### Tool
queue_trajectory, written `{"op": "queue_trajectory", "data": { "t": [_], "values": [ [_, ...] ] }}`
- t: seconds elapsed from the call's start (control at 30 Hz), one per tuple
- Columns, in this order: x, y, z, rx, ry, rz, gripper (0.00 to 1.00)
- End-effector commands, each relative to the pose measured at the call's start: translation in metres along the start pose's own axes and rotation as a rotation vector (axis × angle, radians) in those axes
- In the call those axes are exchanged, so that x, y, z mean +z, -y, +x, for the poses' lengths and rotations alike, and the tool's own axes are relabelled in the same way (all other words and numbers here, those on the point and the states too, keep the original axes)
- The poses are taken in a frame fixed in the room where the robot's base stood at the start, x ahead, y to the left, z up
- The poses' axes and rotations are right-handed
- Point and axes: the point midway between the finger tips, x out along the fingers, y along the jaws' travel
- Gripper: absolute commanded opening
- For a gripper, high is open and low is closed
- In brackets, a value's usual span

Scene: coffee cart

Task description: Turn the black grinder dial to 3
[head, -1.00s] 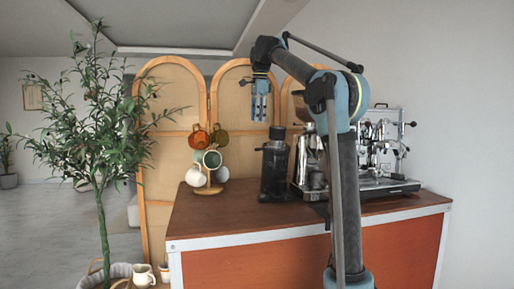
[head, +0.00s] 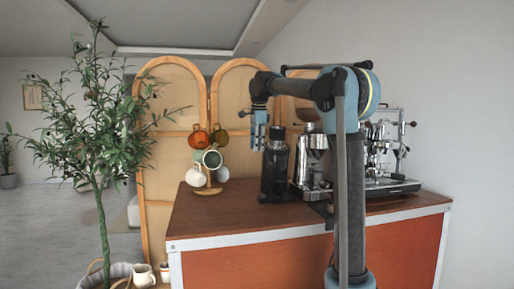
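The black grinder (head: 274,172) stands upright on the brown cart top, left of the silver grinder. Its dial and any numbers are too small to make out. My gripper (head: 259,147) points down in front of the upper left part of the black grinder and overlaps it in the picture. I cannot tell whether they touch. The fingers look close together, but at this size I cannot tell whether they are open or shut.
A mug tree (head: 208,187) with several mugs stands to the left. The silver grinder (head: 312,160) and espresso machine (head: 385,160) stand to the right. The front left of the cart top (head: 225,218) is clear. A potted tree (head: 100,150) stands left of the cart.

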Motion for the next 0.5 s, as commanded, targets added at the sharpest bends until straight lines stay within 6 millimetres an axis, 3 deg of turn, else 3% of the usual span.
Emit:
{"op": "queue_trajectory", "data": {
  "t": [0.27, 0.4, 0.5],
  "values": [
    [-0.0001, 0.0, 0.0014, 0.0, 0.0, 0.0, 0.31],
    [0.0, 0.0001, 0.0014, 0.0, 0.0, 0.0, 0.04],
    [0.0, 0.0001, 0.0014, 0.0, 0.0, 0.0, 0.0]
  ]
}}
